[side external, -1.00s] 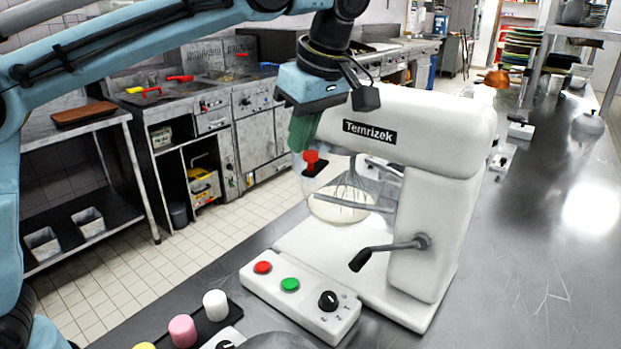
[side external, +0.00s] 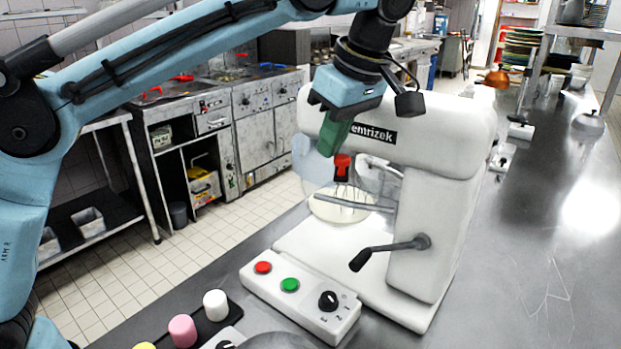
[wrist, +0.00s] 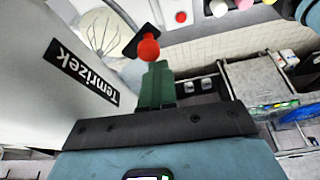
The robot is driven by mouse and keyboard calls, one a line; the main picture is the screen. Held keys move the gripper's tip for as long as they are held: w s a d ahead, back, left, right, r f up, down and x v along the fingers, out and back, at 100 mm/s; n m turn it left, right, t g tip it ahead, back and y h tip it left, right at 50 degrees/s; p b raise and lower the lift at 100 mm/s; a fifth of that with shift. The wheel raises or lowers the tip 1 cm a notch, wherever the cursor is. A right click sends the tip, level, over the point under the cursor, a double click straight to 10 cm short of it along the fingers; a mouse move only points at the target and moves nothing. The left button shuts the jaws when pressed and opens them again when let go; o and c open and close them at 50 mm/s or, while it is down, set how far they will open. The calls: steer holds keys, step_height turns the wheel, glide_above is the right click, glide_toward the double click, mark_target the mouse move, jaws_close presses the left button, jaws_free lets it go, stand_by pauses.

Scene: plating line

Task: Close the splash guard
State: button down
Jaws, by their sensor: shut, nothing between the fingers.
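The white mixer (side external: 470,120) stands on the steel counter with a whisk (side external: 347,188) over a pale bowl (side external: 335,212). The splash guard (side external: 312,163) is a see-through curved panel in front of the whisk, below the mixer head. Its red handle (side external: 342,167) sits on a dark plate. In the wrist view, the red handle (wrist: 148,48) appears just beyond my fingertips. My gripper (side external: 328,150) has green fingers, shut and empty, pointing down just left of the handle. I cannot tell whether they touch it. The guard's far edge is hard to see.
A control box (side external: 300,300) with red and green buttons and a knob lies in front of the mixer. A dark lever (side external: 390,250) sticks out from the mixer column. The counter (side external: 530,220) to the right is largely clear.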

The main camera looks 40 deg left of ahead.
steer(key=shift+d, duration=0.2)
steer(key=w+a+m+t+h, duration=0.1)
steer(key=w+a+m+t, duration=0.1)
steer(key=a+m, duration=0.45)
steer(key=w+a+m+t+h, duration=0.1)
steer(key=w+a+m, duration=0.2)
steer(key=a, duration=0.7)
steer(key=v, duration=1)
steer(key=s+f+m+t, duration=0.1)
steer(key=s+f+m, duration=0.1)
steer(key=s+f, duration=0.3)
steer(key=s+f+m+t+h, duration=0.1)
steer(key=s+f, duration=0.4)
steer(key=f, duration=0.6)
steer(key=s+f+m+t+h, duration=0.1)
steer(key=s+f+m, duration=0.3)
steer(key=f, duration=0.5)
steer(key=shift+s+a+t, duration=0.4)
steer(key=shift+s+a, duration=0.05)
steer(key=shift+s, duration=0.05)
